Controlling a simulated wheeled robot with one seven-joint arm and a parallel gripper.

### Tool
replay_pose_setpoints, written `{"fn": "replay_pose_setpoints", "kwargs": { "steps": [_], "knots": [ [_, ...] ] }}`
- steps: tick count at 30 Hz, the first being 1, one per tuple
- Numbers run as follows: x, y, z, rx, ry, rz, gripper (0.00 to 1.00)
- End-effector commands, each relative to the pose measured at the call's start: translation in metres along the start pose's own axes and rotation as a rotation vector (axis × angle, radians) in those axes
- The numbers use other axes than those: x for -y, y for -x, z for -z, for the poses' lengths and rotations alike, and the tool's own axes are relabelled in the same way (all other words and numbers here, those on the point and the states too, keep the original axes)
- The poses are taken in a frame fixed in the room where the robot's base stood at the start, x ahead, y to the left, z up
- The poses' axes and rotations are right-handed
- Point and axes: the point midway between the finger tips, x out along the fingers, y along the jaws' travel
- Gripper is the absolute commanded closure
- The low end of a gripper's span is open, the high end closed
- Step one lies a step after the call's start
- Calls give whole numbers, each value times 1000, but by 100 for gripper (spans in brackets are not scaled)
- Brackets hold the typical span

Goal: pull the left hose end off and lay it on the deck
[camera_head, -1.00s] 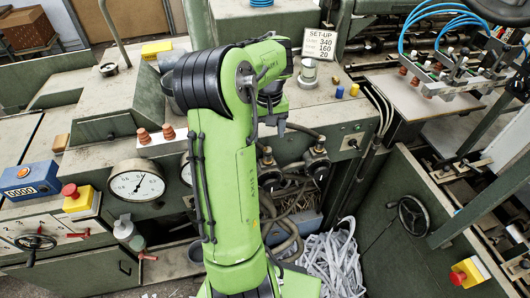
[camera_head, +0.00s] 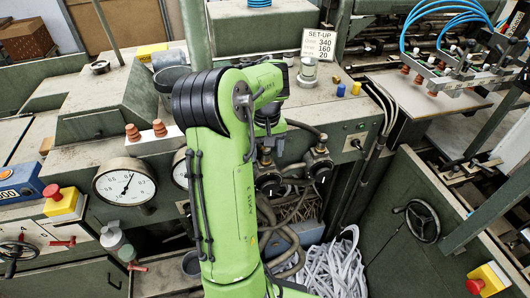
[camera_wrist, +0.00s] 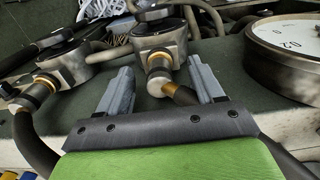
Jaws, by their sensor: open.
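My gripper (camera_wrist: 158,67) is open, one finger on each side of a metal valve body's brass-collared hose end (camera_wrist: 158,76). The fingers appear apart from it. A dark hose (camera_wrist: 182,94) runs from this end back under the gripper. A second brass-collared hose end (camera_wrist: 43,87) sits on another valve body to the left in the wrist view. In the head view my gripper (camera_head: 268,150) hangs just above the left valve body (camera_head: 267,182); the right valve body (camera_head: 319,166) is beside it. The deck (camera_head: 345,105) is the worn grey top behind.
A round gauge (camera_wrist: 288,50) stands close to the right finger in the wrist view; it is the dial (camera_head: 124,184) or its neighbour in the head view. A set-up card (camera_head: 317,42), a metal cup (camera_head: 307,70) and blue and yellow knobs (camera_head: 341,90) stand on the deck.

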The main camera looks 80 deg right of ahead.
Motion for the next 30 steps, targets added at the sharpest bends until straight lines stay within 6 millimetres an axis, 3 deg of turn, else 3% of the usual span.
{"fn": "replay_pose_setpoints", "kwargs": {
  "steps": [28, 30],
  "knots": [
    [1, 0, 0, 0, -1, 0, 33],
    [1, 0, 0, 0, 0, 0, 44]
  ]
}}
